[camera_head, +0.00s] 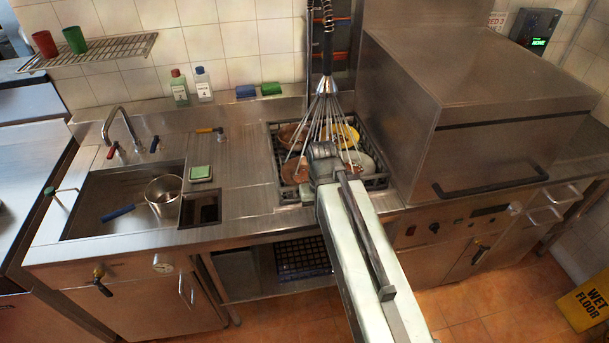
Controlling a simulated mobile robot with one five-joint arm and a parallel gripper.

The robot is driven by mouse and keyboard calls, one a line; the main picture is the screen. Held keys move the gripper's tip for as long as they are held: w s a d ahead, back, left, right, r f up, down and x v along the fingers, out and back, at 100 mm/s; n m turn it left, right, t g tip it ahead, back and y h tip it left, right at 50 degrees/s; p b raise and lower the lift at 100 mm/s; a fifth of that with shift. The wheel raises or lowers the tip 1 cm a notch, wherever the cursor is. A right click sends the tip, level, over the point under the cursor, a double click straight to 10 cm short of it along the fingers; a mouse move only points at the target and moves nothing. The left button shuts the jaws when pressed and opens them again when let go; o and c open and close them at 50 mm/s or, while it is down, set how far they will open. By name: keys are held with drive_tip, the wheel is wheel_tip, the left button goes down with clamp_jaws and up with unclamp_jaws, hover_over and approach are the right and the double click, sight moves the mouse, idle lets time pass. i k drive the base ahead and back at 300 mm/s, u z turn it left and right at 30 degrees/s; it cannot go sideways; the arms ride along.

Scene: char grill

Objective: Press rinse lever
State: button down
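A metal spray head (327,86) hangs on a dark coiled hose (328,45) above a square dish rack (376,183). Pale streaks fan down from it over the dishes. I cannot clearly make out a lever on the spray head. A small lever with a yellow and dark handle (208,130) stands on the counter behind the sink, to the left. My gripper (322,153) is at the rack, below the spray head and in front of the streaks in the picture. Its fingers are too small and overlapped to tell if they are open or shut, or touch anything.
A yellow bowl (344,134) and other dishes sit in the rack. A large closed steel hood machine (470,100) stands to the right. The sink (110,190) holds a pot (163,193). A yellow wet-floor sign (587,302) is at lower right.

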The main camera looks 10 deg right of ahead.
sight(203, 131)
drive_tip(key=u, duration=3.8)
drive_tip(key=k, duration=1.35)
drive_tip(key=z, duration=1.4)
drive_tip(key=i, duration=1.4)
